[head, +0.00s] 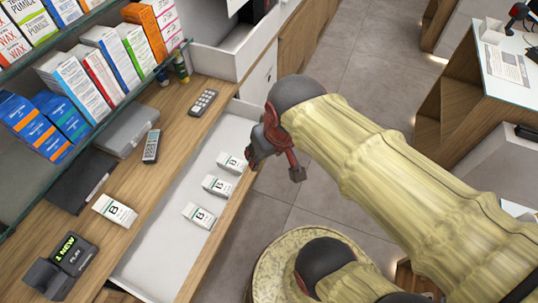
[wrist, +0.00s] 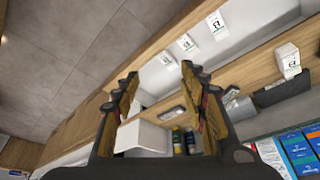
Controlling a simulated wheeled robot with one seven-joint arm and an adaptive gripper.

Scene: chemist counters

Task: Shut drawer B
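Drawer B (head: 160,250) is pulled out from the wooden counter, with a white inside and a wooden front. Three small white boxes marked B (head: 216,186) lie in it; the drawer also shows across the top of the wrist view (wrist: 240,38). My gripper (head: 276,160) is just outside the drawer's front edge, near its far end in the head view. In the wrist view its two fingers (wrist: 159,74) are spread apart with nothing held between them. I cannot tell whether a finger touches the drawer front.
Another white drawer (head: 212,60) stands open farther along the counter. A B box (head: 115,210), a remote-like device (head: 203,102) and a card terminal (head: 70,255) are on the counter (head: 170,140). Clear grey floor (head: 365,65) lies to the right.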

